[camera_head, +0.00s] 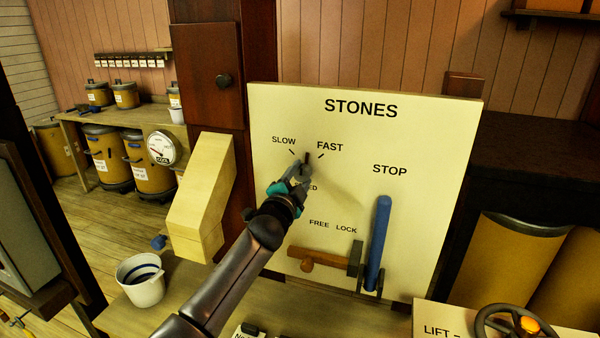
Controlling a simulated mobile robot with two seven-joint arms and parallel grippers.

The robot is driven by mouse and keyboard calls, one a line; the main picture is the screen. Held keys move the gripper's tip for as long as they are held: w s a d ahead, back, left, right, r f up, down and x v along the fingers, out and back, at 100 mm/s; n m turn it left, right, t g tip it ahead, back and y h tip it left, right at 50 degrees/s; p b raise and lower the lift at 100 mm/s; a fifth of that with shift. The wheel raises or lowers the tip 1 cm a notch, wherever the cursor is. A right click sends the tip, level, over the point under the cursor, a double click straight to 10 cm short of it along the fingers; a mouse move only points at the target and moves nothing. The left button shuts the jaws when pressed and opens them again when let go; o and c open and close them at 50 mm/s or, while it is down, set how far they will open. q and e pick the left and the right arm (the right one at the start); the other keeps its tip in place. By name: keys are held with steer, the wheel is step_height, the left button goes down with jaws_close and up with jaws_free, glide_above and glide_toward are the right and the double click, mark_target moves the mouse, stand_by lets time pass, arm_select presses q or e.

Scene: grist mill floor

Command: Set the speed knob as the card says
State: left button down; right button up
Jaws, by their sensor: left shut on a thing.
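The speed knob (307,158) is on the cream STONES panel (420,215), below and between the SLOW and FAST labels. Only a dark upper bit of it shows, pointing roughly up between the two tick marks. My left gripper (302,170) is shut on the knob and hides most of it. My left arm comes up from the bottom and partly covers the label under the knob, of which "ED" shows. I see no readable card with a speed setting. My right gripper is not in view.
A blue lever (379,240) stands under STOP, and a wooden-handled lever (320,262) lies under FREE and LOCK. A LIFT handwheel (515,325) is at lower right. A white bucket (141,284) and a wooden chute (200,200) stand left of my arm.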

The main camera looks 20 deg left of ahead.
arm_select(q)
steer(key=m, duration=0.4)
steer(key=shift+p, duration=0.4)
steer(key=shift+m+p, duration=0.35)
steer(key=shift+m, duration=1.55)
steer(key=shift+c, duration=1.4)
jaws_free()
steer(key=shift+s, duration=0.65)
steer(key=s+p, duration=0.1)
steer(key=s, duration=1.3)
steer(key=shift+a+f+p, duration=0.2)
steer(key=shift+a+p, duration=0.1)
steer(key=shift+p, duration=0.05)
